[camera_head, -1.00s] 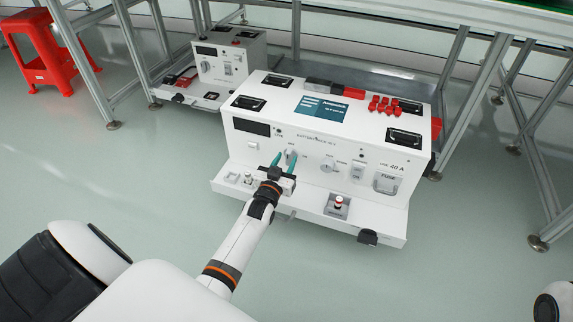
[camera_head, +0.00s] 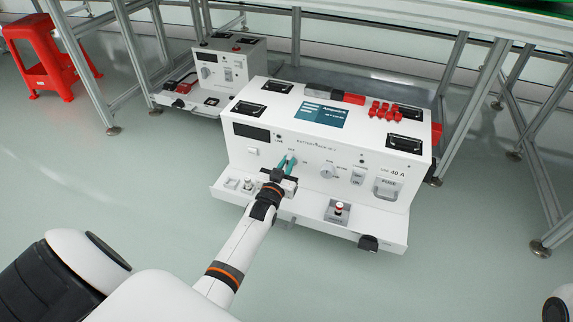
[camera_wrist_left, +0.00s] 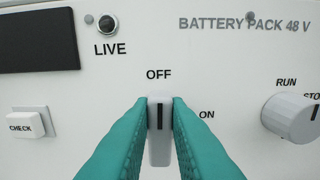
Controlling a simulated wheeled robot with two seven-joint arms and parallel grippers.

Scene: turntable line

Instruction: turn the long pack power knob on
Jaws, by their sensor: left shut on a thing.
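In the head view the fingers mostly hide the knob. My right gripper is not in view.
Right of the knob is a RUN/STOP knob (camera_wrist_left: 292,116); left are a CHECK button (camera_wrist_left: 27,123) and a dark display (camera_wrist_left: 38,40). A front ledge (camera_head: 300,222) carries a red-topped button (camera_head: 339,208). A smaller white unit (camera_head: 229,65) stands behind left.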

